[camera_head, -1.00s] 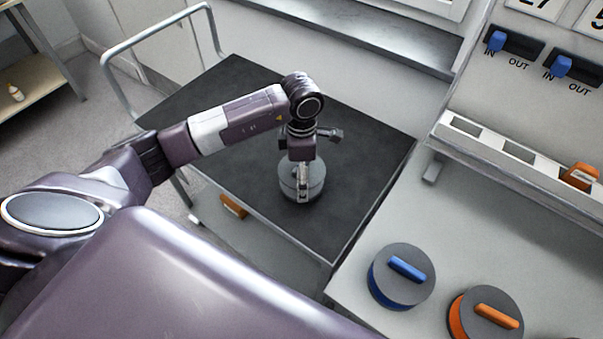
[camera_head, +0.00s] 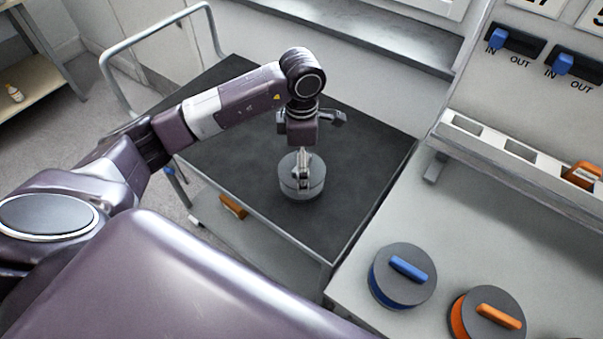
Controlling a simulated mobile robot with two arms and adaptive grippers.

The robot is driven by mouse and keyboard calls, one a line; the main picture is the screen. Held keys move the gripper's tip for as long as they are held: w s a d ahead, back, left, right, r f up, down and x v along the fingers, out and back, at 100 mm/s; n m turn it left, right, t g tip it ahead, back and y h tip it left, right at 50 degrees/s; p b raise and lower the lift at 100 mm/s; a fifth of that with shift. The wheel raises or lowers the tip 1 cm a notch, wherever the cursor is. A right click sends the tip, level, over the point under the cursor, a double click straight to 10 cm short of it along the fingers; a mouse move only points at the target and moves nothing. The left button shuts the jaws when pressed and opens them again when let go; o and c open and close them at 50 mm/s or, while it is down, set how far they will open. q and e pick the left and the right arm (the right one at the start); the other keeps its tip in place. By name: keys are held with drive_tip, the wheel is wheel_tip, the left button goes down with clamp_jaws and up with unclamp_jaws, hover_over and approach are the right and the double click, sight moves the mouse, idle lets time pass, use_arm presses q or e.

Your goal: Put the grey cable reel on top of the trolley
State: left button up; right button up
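The grey cable reel (camera_head: 289,189) stands upright on the dark top of the trolley (camera_head: 228,150), near the middle of its right half. My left gripper (camera_head: 303,168) is directly above the reel, pointing down at its handle. The gripper body has risen while the reel stays on the trolley, so it appears open and no longer holding. The fingertips and the handle overlap in this view, so the gap between them is hard to see. My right gripper is not in view.
On the bench at the right stand a blue reel (camera_head: 388,289) and an orange reel (camera_head: 460,320). A slotted rack (camera_head: 490,143) and blue switches (camera_head: 562,65) are behind. An orange object (camera_head: 232,206) lies on the trolley's lower shelf. The trolley top around the reel is clear.

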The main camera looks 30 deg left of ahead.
use_arm(q)
wheel_tip(320, 180, up, 8)
drive_tip(key=shift+f+b, duration=0.25)
drive_tip(key=shift+b, duration=0.2)
drive_tip(key=shift+f, duration=0.1)
